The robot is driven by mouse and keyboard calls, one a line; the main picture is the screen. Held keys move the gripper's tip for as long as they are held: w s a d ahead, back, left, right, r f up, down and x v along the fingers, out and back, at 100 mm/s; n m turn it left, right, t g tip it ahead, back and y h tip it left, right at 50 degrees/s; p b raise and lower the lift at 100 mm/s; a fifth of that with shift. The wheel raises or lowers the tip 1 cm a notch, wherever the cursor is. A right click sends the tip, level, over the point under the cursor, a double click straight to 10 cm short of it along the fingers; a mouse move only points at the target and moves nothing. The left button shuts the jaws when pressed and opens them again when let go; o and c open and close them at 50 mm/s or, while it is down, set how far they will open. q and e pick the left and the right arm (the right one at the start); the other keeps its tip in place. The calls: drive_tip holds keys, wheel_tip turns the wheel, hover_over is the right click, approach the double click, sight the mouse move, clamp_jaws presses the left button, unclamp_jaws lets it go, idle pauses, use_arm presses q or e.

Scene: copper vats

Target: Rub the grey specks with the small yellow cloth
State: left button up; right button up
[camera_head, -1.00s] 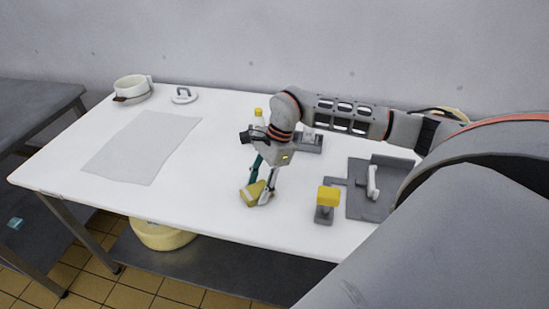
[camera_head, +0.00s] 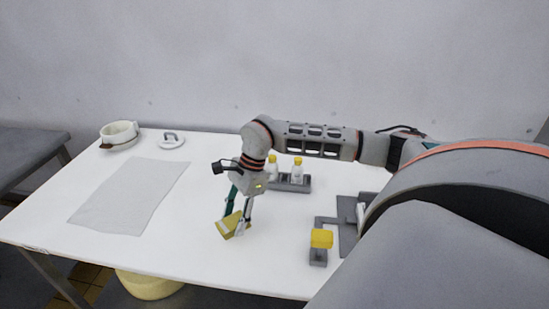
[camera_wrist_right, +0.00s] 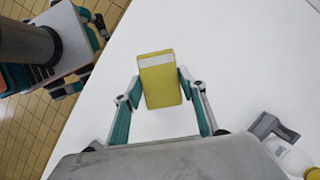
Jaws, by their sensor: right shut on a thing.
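My right gripper (camera_head: 238,222) is shut on the small yellow cloth (camera_head: 230,228), near the front middle of the white table. In the right wrist view the cloth (camera_wrist_right: 160,82) is a stiff yellow rectangle with a pale band at its far end, between both fingertips. It looks tilted in the head view; I cannot tell whether it touches the table. No grey specks can be made out on the tabletop; the cloth and gripper cover part of it. My left gripper (camera_wrist_right: 92,55) shows at the wrist view's upper left, off the table's edge; its jaw opening is unclear.
A pale grey sheet (camera_head: 130,195) lies left on the table (camera_head: 190,255). Yellow-capped bottles (camera_head: 297,172) stand in a grey holder behind my gripper. A yellow-topped block (camera_head: 320,240) stands to the right.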

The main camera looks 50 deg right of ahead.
wheel_tip(320, 180, up, 3)
drive_tip(key=shift+s+f+p, duration=0.1)
drive_tip(key=shift+f+p, duration=0.1)
drive_tip(key=shift+p, duration=0.55)
drive_tip(key=shift+r, duration=0.15)
